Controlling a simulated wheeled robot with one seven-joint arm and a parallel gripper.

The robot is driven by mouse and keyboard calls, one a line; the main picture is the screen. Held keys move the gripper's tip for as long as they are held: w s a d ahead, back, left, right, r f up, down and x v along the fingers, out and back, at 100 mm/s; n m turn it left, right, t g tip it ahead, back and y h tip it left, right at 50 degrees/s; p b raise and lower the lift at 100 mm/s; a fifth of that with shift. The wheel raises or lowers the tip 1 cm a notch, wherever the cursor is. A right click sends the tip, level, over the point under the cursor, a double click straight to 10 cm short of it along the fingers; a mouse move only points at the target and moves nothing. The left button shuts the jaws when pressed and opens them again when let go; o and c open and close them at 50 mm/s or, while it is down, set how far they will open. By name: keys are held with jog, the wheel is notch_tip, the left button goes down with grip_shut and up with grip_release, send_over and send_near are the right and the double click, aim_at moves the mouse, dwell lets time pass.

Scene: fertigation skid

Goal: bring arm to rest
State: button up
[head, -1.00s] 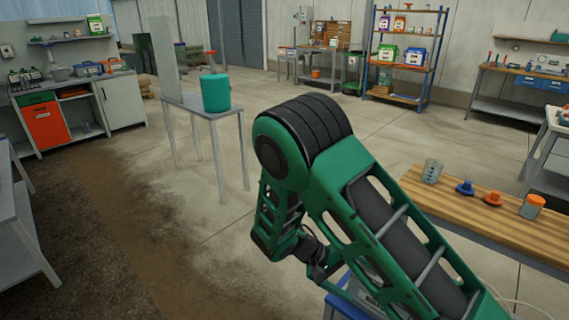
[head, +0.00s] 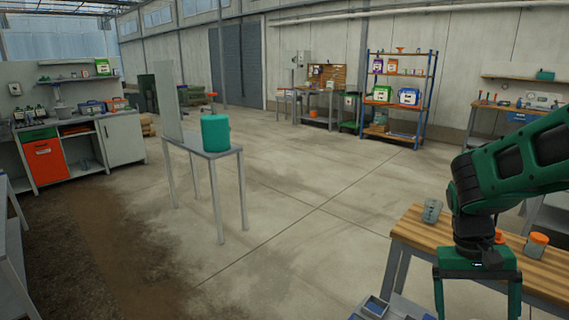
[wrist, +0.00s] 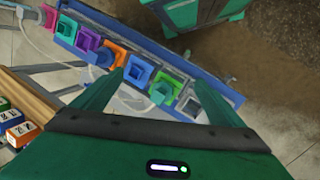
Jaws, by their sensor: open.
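My arm (head: 520,160) is green and black and reaches in from the right edge of the head view, bent with its end pointing down. My gripper (head: 477,302) hangs beside the wooden bench's left part, its two green fingers apart and nothing seen between them in the head view. The fingertips run close to the picture's lower edge. In the wrist view the open gripper (wrist: 160,88) shows both fingers spread above a blue rack (wrist: 190,73) with several coloured square pieces. I cannot tell how far above it they are.
The wooden bench (head: 420,232) carries a grey cup (head: 432,210) and an orange-lidded jar (head: 536,244); my arm hides part of it. A teal tank (head: 215,133) stands on a grey table at mid-left. Open concrete floor (head: 310,210) lies between. Small labelled boxes (wrist: 15,125) show in the wrist view.

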jog(key=s+d+r+t+y, duration=0.1)
jog(key=s+r, duration=0.1)
jog(key=s, duration=0.4)
jog(key=s+d+r+m+t+y, duration=0.1)
jog(key=s+r, duration=0.1)
jog(key=s, duration=0.4)
jog(key=shift+r+m+t, duration=0.3)
jog(key=shift+r+t, duration=0.05)
jog(key=shift+t, duration=0.05)
jog(key=shift+w, duration=0.1)
jog(key=shift+w+f, duration=0.25)
jog(key=shift+w, duration=0.35)
